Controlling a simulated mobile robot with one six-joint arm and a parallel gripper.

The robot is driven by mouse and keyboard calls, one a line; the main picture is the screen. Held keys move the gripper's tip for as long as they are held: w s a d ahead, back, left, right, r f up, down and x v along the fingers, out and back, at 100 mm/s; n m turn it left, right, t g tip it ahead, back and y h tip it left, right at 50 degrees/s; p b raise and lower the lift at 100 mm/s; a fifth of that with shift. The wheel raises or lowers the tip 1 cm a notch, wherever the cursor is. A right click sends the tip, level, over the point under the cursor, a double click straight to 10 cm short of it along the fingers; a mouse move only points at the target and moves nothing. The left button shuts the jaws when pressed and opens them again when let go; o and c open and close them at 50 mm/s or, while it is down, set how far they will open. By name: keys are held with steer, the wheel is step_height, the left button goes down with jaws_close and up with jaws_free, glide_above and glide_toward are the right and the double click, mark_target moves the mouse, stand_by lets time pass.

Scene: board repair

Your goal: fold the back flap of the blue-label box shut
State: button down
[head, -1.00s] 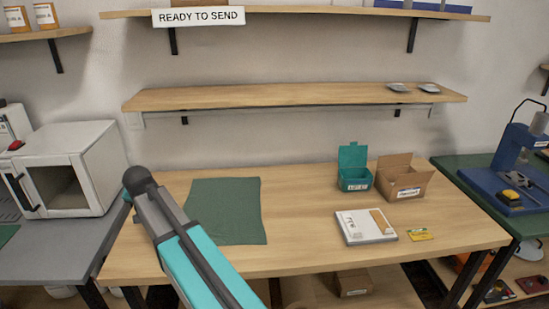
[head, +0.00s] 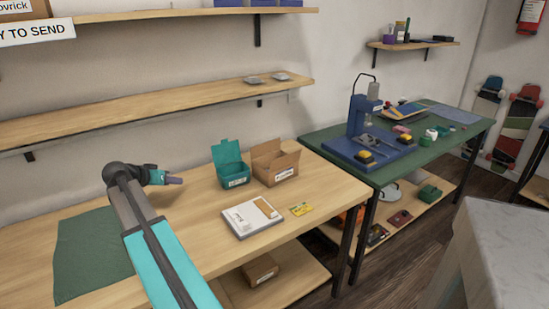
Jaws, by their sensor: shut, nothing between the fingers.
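An open cardboard box (head: 270,172) stands on the wooden workbench, right of centre in the head view. It has a white label on its front; the print is too small for me to tell its colour. Its flaps stand up or lean outward, the back one near the wall side. I cannot tell for sure that this is the blue-label box. My gripper (head: 178,181) is over the bench, to the left of the boxes and apart from them. It is small in the view, shut and empty.
A teal box (head: 235,175) with its lid open stands just left of the cardboard box. A white case (head: 238,220) and a yellow card (head: 301,209) lie in front. A green mat (head: 90,255) lies at left. Another cardboard box (head: 260,270) sits on the lower shelf.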

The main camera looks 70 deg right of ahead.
steer(key=s+d+r+m+g, duration=0.2)
steer(key=s+d+r+g, duration=0.2)
steer(key=s+d, duration=0.5)
steer(key=s+d+r+m+g+h, duration=0.1)
steer(key=s+d+r+m+g, duration=0.2)
steer(key=s+d, duration=0.6)
steer(key=s+r+g, duration=0.1)
steer(key=s, duration=0.5)
steer(key=shift+s+d+h+p, duration=0.2)
steer(key=shift+s+h+p, duration=0.05)
steer(key=shift+h+p, duration=0.1)
steer(key=shift+d, duration=0.1)
steer(key=s+d+f, duration=0.1)
steer(key=s+d, duration=0.1)
steer(key=s+d+f+p, duration=0.1)
steer(key=s+d+f, duration=0.2)
steer(key=s+d, duration=0.1)
steer(key=d, duration=0.1)
steer(key=shift+s+d+f, duration=0.1)
steer(key=shift+s+f, duration=0.15)
steer(key=shift+f, duration=0.15)
steer(key=shift+s+f, duration=0.15)
steer(key=shift+f, duration=0.4)
